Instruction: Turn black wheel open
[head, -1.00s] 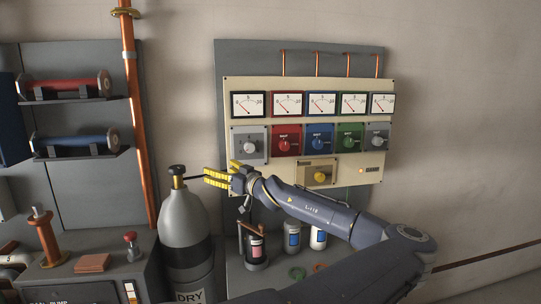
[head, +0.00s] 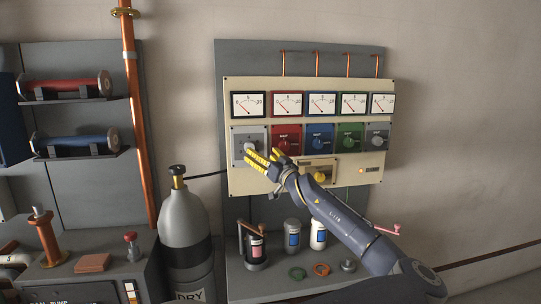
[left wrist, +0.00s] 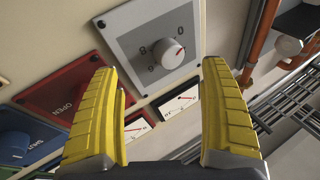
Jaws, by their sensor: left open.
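I cannot make out a wheel that is clearly black. The panel (head: 235,182) carries a row of knobs: a pale knob on a grey plate (head: 239,134), then red (head: 287,140), blue (head: 318,143), green (head: 348,142) and grey (head: 376,142) ones. My left gripper (head: 265,155) is open and empty in front of the grey and red plates. In the left wrist view the pale knob (left wrist: 173,53) on its numbered plate shows beyond the gap between the yellow fingers (left wrist: 160,72). The red plate marked OPEN (left wrist: 72,92) lies left of them. My right gripper is not in view.
Gauges (head: 287,104) line the panel above the knobs, and a yellow knob (head: 320,175) sits below. A gas bottle (head: 184,219) stands left of the panel.

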